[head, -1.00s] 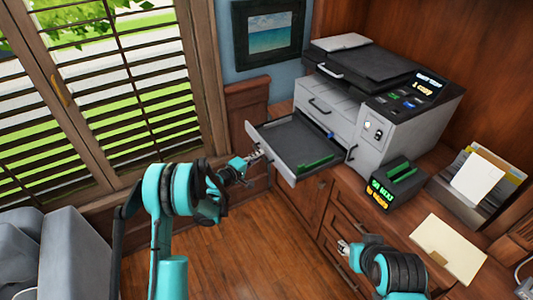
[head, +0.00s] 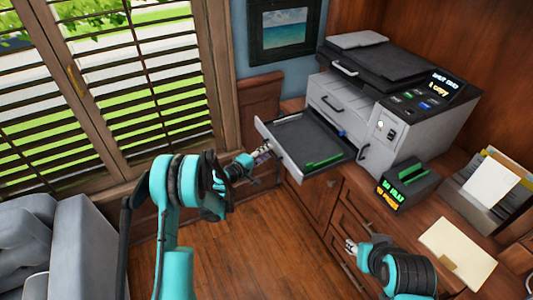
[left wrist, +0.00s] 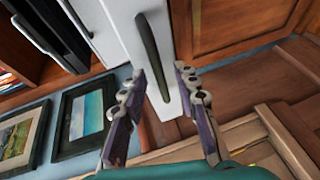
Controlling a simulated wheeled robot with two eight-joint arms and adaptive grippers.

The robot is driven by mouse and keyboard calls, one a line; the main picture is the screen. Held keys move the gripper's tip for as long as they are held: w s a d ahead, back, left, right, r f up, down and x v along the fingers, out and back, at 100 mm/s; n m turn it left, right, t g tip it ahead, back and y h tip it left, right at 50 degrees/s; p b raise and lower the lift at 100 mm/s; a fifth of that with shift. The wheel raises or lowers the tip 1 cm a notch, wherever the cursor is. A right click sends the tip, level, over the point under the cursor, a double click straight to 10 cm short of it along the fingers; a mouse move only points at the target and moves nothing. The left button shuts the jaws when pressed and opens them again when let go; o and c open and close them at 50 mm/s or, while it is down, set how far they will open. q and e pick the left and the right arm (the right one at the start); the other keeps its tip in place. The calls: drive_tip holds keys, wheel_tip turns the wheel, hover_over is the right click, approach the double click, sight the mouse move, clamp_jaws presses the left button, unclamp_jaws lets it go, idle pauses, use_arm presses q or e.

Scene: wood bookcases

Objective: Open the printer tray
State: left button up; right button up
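The printer (head: 400,100) stands on the wooden cabinet at the right of the head view. Its lower tray (head: 305,145) is pulled well out to the left, and its dark inside with a green piece shows. My left gripper (head: 264,153) is at the tray's front face. In the left wrist view its two fingers (left wrist: 156,90) are apart, with the dark tray handle (left wrist: 152,58) just beyond and between the tips. I cannot tell whether they touch it. My right gripper (head: 350,247) is low in front of the cabinet drawers, small in view.
A black box with a lit display (head: 400,188) stands before the printer. A paper holder (head: 485,190) and a folder (head: 457,250) lie to the right. A grey armchair (head: 60,245) is at lower left. The wooden floor (head: 255,255) between is clear.

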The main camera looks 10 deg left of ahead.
use_arm(q)
drive_tip(key=v, duration=1.1)
drive_tip(key=shift+s+a, duration=0.1)
drive_tip(key=s+d+r+m+g+y, duration=0.35)
drive_tip(key=s+d+r+m, duration=0.2)
drive_tip(key=s+r, duration=0.5)
drive_tip(key=s+a+m+g+y, duration=0.1)
drive_tip(key=s+a+m+y, duration=0.1)
drive_tip(key=s, duration=0.8)
drive_tip(key=s+a+m+g+y, duration=0.2)
drive_tip(key=s+m, duration=0.1)
drive_tip(key=s, duration=0.8)
drive_tip(key=shift+y, duration=0.35)
drive_tip(key=shift+s+a, duration=0.1)
